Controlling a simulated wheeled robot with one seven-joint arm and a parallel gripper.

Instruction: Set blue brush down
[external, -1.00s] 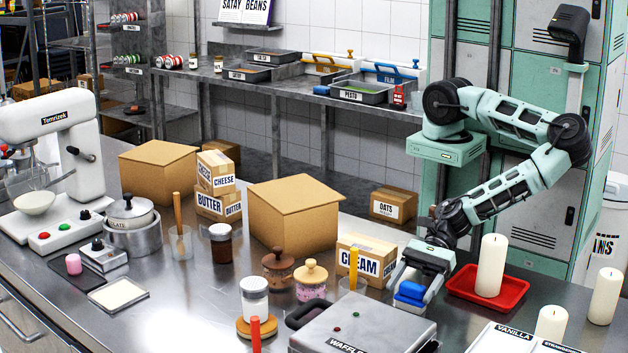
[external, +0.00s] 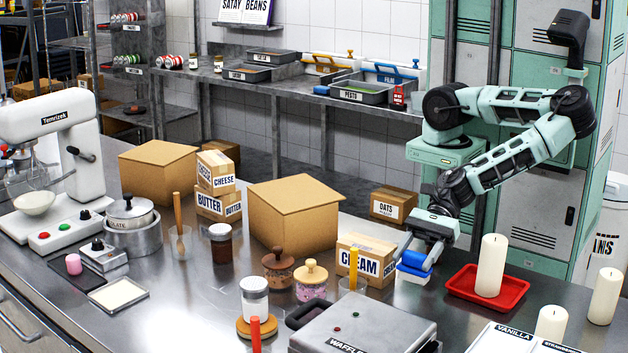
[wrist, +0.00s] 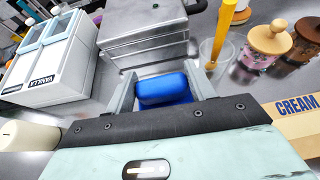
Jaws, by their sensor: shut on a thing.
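My gripper (external: 420,248) is shut on the blue brush (external: 416,261), over the counter between the CREAM box and the red tray. The brush has a rounded blue top, and a pale lower part shows under it in the external view. In the wrist view the blue brush (wrist: 162,90) sits between the two fingers (wrist: 164,96), with a darker blue part beside it. The gripper points down. I cannot tell whether the brush's underside touches the counter; its underside is hidden in the wrist view.
The CREAM box (external: 366,258) is close on the left. The red tray (external: 462,284) with a white candle (external: 491,265) is on the right. The grey waffle maker (external: 365,325) is in front, near a cup with a yellow stick (external: 353,270). Bare counter shows between them.

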